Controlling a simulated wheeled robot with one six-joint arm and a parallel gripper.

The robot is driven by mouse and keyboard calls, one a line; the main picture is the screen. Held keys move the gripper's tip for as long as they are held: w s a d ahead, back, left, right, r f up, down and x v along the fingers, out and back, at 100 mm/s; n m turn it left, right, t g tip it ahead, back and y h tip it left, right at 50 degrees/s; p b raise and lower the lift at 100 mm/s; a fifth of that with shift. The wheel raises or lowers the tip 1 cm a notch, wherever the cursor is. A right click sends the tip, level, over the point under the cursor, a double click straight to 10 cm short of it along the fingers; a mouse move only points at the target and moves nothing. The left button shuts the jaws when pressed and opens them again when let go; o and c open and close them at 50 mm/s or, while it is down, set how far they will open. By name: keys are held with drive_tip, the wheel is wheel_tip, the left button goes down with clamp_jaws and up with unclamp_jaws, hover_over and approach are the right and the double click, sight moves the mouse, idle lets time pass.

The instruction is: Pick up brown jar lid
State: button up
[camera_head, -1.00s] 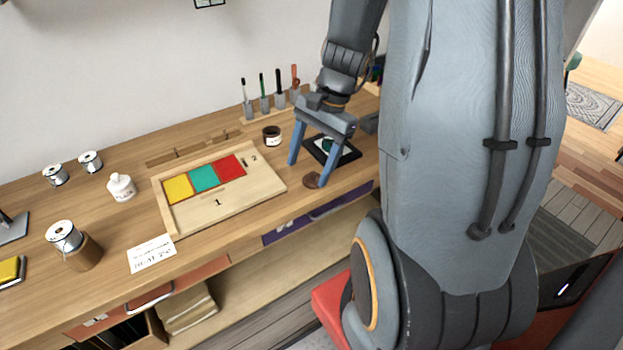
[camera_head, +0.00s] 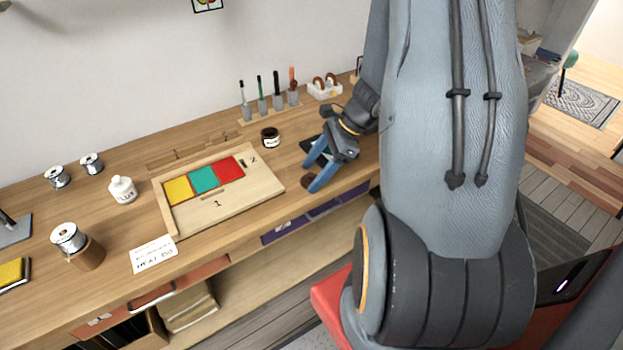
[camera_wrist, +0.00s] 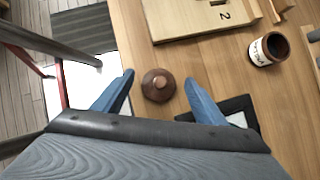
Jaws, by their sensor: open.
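The brown jar lid (camera_wrist: 158,85) is round with a small knob and lies on the wooden workbench. In the wrist view it sits between the two blue fingers of my gripper (camera_wrist: 158,88), with space on both sides. In the head view the lid (camera_head: 308,182) shows partly beside the fingers, near the bench's front edge. My gripper (camera_head: 314,175) is open and empty, tilted down low over the lid. Whether the fingertips touch the bench I cannot tell.
A dark open jar (camera_wrist: 268,48) with a white label stands right of the lid in the wrist view. A black-framed pad (camera_wrist: 238,108) lies close to the right finger. A wooden tray (camera_head: 235,196) with coloured tiles lies to the left. A tool rack (camera_head: 270,112) stands behind.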

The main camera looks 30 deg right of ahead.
drive_tip(key=shift+x, duration=0.8)
drive_tip(key=shift+c, duration=0.2)
drive_tip(key=c, duration=1.1)
drive_tip(key=shift+r, duration=0.15)
